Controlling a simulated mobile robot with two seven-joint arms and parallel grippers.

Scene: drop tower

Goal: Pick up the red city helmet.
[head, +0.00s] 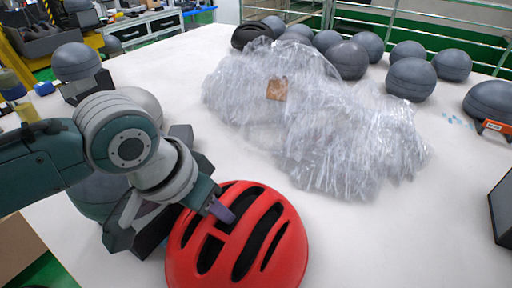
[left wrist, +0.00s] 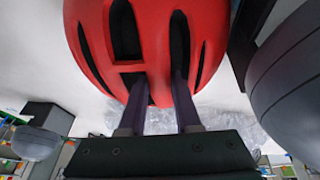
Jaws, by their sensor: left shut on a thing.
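The red city helmet (head: 262,262) with dark vent slots is at the bottom middle of the head view, over the white table. My left gripper (head: 222,210) reaches it from the upper left, with a fingertip at a vent slot. In the left wrist view the helmet (left wrist: 152,30) fills the top middle, and the two fingers of my left gripper (left wrist: 160,118) extend into its vents, shut on the shell between them. Whether the helmet touches the table is hard to tell. My right gripper is not in view.
A heap of crumpled clear plastic (head: 330,120) with a brown piece lies mid-table beyond the helmet. Several grey dome shapes (head: 411,78) stand along the back. A grey dome (left wrist: 290,75) is close beside my left gripper. The table is clear right of the helmet.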

